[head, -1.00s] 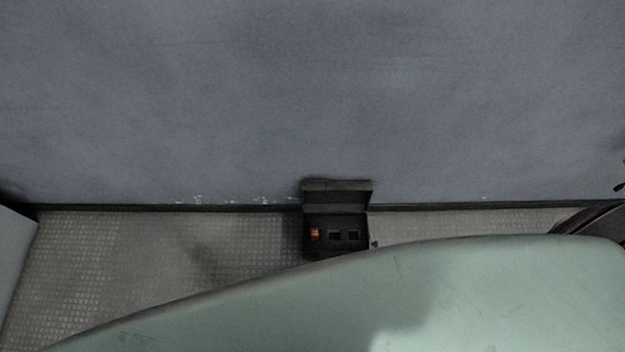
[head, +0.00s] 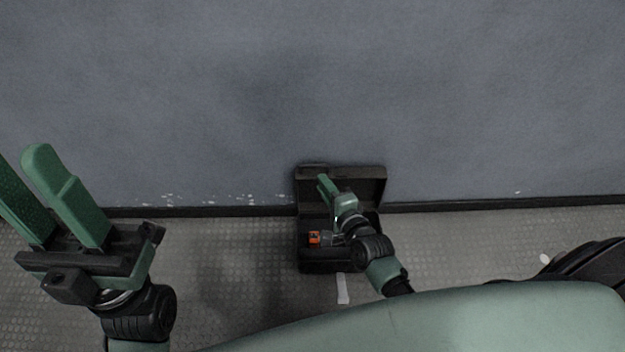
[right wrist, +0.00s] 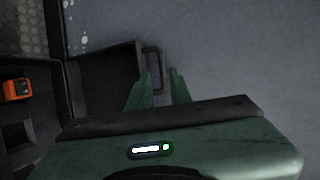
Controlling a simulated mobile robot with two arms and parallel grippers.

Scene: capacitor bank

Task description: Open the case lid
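The black case (head: 318,266) sits on the floor against the wall. Its lid (head: 370,183) stands raised at the back, and the inside shows. My right gripper (head: 322,182) is in front of the raised lid, above the case. In the right wrist view its two green fingers (right wrist: 160,82) are apart with a gap between them, near a handle-like loop (right wrist: 153,66) at the edge of the lid (right wrist: 105,78). I cannot tell whether they touch it. My left gripper (head: 36,175) is open and empty at the far left, away from the case.
An orange item (head: 314,238) sits in the case beside dark square recesses. The grey wall (head: 450,100) rises right behind the case. The patterned floor (head: 235,250) is clear to the left. A pale strip (head: 342,288) lies in front of the case.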

